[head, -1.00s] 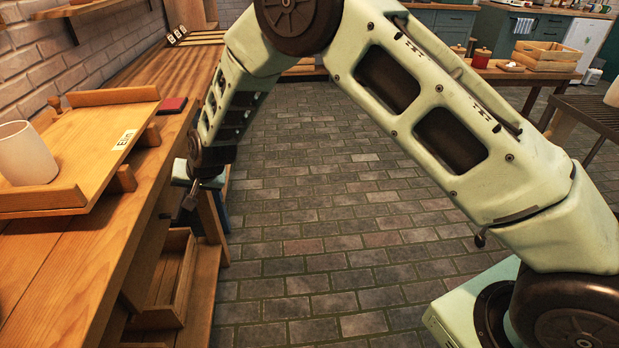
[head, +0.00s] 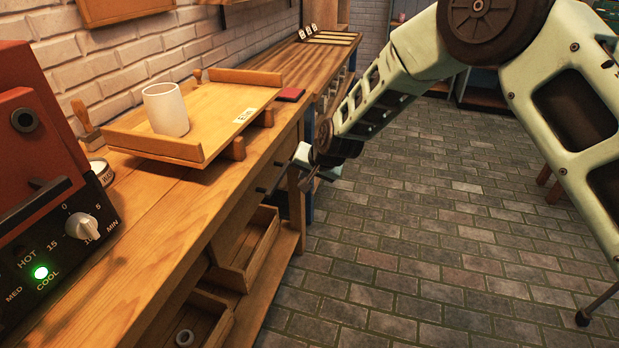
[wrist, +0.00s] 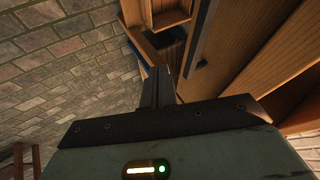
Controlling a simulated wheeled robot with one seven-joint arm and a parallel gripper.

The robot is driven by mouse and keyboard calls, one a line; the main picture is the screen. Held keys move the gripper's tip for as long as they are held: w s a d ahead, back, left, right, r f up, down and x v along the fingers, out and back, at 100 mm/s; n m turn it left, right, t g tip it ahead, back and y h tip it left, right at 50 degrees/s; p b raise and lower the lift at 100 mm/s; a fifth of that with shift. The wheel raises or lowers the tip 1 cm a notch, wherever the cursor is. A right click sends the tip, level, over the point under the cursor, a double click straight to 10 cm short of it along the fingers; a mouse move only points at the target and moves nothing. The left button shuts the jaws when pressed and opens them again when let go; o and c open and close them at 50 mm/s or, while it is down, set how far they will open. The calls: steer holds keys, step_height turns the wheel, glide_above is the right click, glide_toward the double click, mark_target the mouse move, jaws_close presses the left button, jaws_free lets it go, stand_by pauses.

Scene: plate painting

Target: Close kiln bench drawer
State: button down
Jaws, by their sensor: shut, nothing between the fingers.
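The wooden kiln bench (head: 150,230) runs along the brick wall in the head view. Two dark handle ends (head: 261,190) stick out of its front below the top, and that drawer front looks about flush, though its edges are hard to make out. A dark handle (wrist: 201,64) also shows on the bench front in the wrist view. My gripper (head: 309,186) is shut and empty in front of the bench, just right of the handle, apart from it. In the wrist view its closed fingers (wrist: 160,86) point toward the bench's lower part.
Below, an open wooden tray (head: 262,250) and another holding a ring (head: 185,338) sit under the bench. A red kiln (head: 35,130) with a green light stands at left. A white cup (head: 166,110) stands on a raised board (head: 200,135).

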steer(key=s+d+r+n+g+p, duration=0.2)
steer(key=s+r+n+p, duration=0.1)
steer(key=s+r, duration=0.75)
steer(key=s+d+r+n+g+p, duration=0.2)
steer(key=s+r, duration=0.6)
steer(key=s, duration=0.5)
steer(key=s+d+r+n+g+h+p, duration=0.1)
steer(key=s+d+r+n, duration=0.1)
steer(key=s+d, duration=0.3)
steer(key=s+d+r+n+g+h+p, duration=0.1)
steer(key=s+d, duration=0.4)
steer(key=s, duration=0.8)
steer(key=shift+r+n+h+p, duration=0.75)
steer(key=shift+n+h, duration=0.05)
steer(key=shift+n, duration=0.1)
